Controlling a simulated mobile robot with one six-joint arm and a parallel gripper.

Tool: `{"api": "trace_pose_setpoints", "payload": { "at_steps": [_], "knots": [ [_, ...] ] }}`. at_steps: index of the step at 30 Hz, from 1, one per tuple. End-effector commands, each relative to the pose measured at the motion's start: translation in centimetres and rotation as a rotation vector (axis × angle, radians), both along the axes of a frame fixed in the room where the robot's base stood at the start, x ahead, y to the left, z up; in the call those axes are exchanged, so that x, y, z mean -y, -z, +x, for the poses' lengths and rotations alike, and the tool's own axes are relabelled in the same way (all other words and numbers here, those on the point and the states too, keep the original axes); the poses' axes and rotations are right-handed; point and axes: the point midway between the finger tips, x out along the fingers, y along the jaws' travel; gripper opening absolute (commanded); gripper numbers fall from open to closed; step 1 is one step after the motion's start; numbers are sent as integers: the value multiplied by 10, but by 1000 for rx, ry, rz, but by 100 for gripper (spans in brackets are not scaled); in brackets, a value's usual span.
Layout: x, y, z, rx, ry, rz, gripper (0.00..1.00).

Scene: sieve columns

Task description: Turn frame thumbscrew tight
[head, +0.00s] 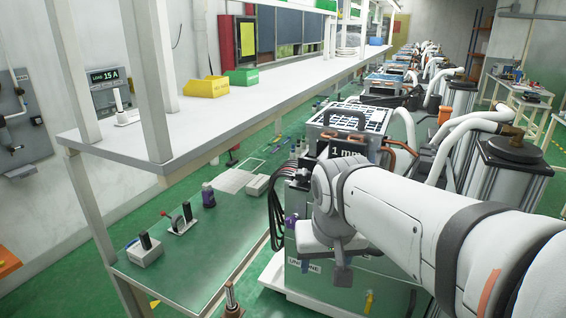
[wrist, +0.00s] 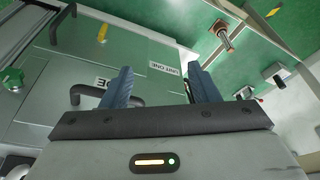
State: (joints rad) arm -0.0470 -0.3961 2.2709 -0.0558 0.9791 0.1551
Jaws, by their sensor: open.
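My gripper (head: 342,272) is in front of the near machine unit (head: 375,265), partly hidden by my own wrist in the head view. In the wrist view my gripper (wrist: 163,86) has its two blue fingers apart, with nothing between them but the green-grey panel behind. A "UNIT ONE" label (wrist: 168,68) is on the panel near the fingers. A black handle (wrist: 85,94) shows beside and behind the left finger. I cannot pick out the frame thumbscrew for certain in either view. A purple knob-like part (head: 290,221) sits on the unit's left side.
A brown upright post (head: 232,299) stands at the front; it also shows in the wrist view (wrist: 222,35). The green-topped bench (head: 185,255) on the left holds small devices. A white shelf (head: 215,108) runs above it. Cables and a yellow part (head: 369,301) are on the unit.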

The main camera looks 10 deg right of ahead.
Motion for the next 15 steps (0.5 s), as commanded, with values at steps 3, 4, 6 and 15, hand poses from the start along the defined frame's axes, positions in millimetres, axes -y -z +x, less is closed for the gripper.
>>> {"api": "trace_pose_setpoints", "payload": {
  "at_steps": [3, 4, 6, 15],
  "knots": [
    [-3, -61, 55, 26, 64, -7, 55],
    [-4, -74, 67, 31, 82, -9, 55],
    [-6, -101, 94, 48, 123, -11, 55],
    [-12, -163, 158, 95, 236, -12, 55]
  ]
}}
